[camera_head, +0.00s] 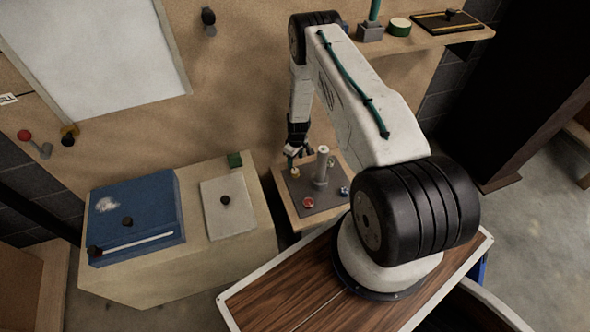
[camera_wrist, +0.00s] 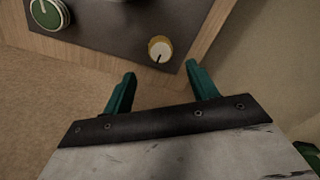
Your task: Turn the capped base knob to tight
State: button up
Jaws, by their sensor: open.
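A small round knob with a cream cap, a brass-coloured skirt and a dark pointer line (camera_wrist: 160,49) sits near the edge of a dark plate in the wrist view. It also shows as a small brass spot (camera_head: 295,172) on the pedestal in the head view. I take it to be the capped base knob. My gripper (camera_wrist: 161,70) is open, its two teal fingers spread. The knob lies just beyond the fingertips, roughly centred between them, with no contact visible. In the head view my gripper (camera_head: 299,155) is above the pedestal's far side. The knob's tight mark cannot be made out.
The dark plate (camera_head: 324,200) also carries a grey post (camera_head: 321,168), a red-topped control (camera_head: 308,202) and a blue one (camera_head: 344,191). A green knob (camera_wrist: 47,14) shows in the wrist view. A cabinet with a blue box (camera_head: 140,212) stands left; the wall is behind.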

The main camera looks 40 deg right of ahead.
aim_at(295, 171)
jog(key=f, duration=0.7)
jog(key=shift+s+a+f, duration=0.1)
jog(key=shift+s+a, duration=0.05)
jog(key=shift+a, duration=0.05)
jog(key=c, duration=1)
